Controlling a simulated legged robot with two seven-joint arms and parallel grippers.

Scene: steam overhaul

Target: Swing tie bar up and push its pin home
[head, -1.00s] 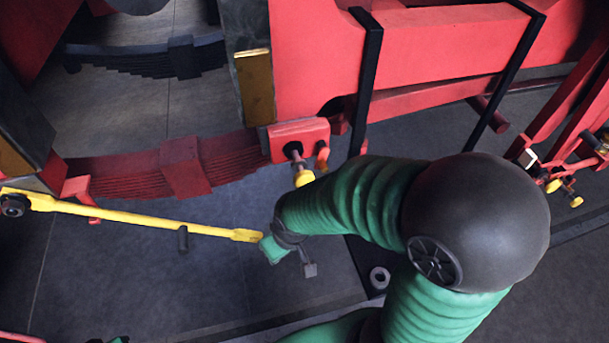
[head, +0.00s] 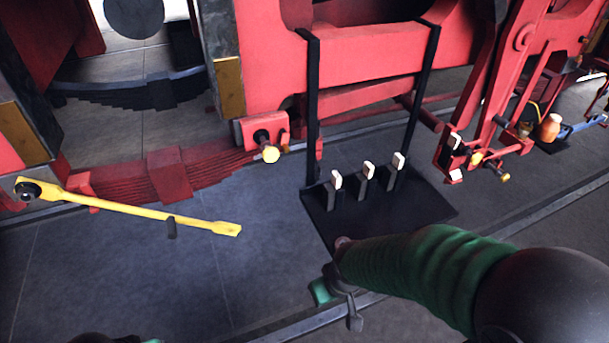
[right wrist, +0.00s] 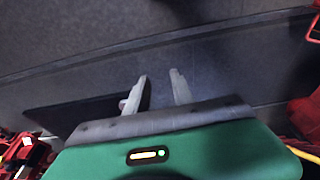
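The yellow tie bar (head: 130,210) hangs from a dark pivot at the left in the head view. It slopes slightly down to the right, and its forked-looking free end is unsupported above the floor. A short dark stub hangs from its underside.
A black tray (head: 425,212) with several upright white-topped pegs hangs on black straps beyond my right arm. A small round part (head: 343,242) shows at its near edge. Red linkage (head: 470,150) with yellow-ended pins stands at right. Floor below the bar is clear.

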